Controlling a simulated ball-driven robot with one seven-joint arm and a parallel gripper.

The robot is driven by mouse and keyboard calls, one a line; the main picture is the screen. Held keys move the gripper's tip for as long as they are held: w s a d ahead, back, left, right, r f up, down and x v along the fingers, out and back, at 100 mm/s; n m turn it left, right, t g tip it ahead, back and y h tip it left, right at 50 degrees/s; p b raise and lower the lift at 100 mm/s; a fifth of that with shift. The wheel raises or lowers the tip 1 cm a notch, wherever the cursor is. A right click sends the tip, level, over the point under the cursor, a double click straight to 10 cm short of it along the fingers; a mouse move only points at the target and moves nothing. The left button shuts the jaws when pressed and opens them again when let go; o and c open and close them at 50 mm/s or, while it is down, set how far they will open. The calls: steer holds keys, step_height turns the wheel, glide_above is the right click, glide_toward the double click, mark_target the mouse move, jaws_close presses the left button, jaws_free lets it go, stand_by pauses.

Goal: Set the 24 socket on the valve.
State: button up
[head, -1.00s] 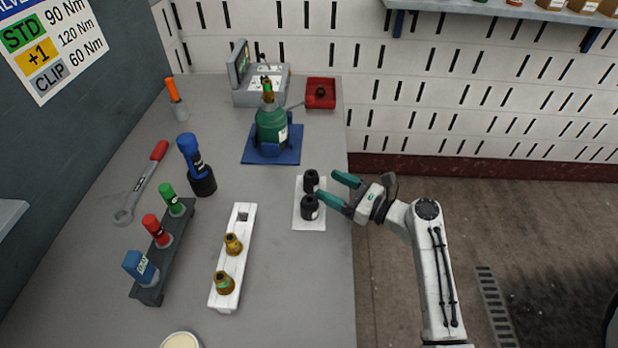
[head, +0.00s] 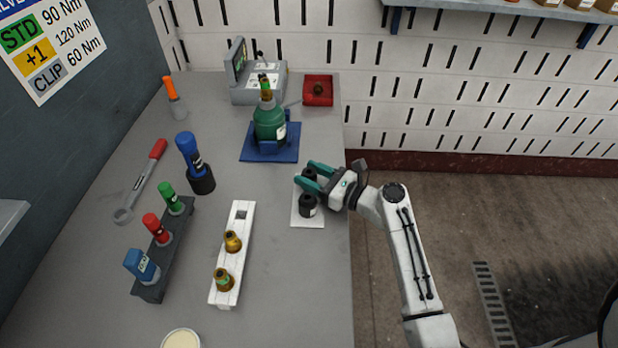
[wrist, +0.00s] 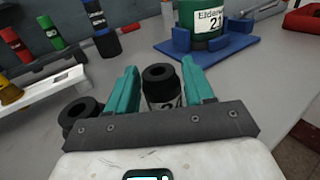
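Two black sockets stand on a white mat (head: 307,221) near the bench's right edge. My gripper (head: 312,178) is open, with its teal fingers on either side of the far socket (wrist: 160,80). That socket's white label is partly hidden; a "2" shows on it. A gap shows between it and the left finger. The near socket (head: 307,206) stands outside the fingers and also shows at left in the wrist view (wrist: 78,113). A brass valve (head: 265,85) tops the green cylinder (head: 269,126), which stands upright in a blue cradle (head: 270,150).
A white rack (head: 226,286) holds two brass valves. A dark rack (head: 152,288) holds green, red and blue tools. A blue-handled tool (head: 190,150), a wrench (head: 146,178), a red tray (head: 318,88) and a console (head: 257,88) surround clear grey bench.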

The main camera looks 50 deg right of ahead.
steer(key=c, duration=0.8)
steer(key=shift+r, duration=0.15)
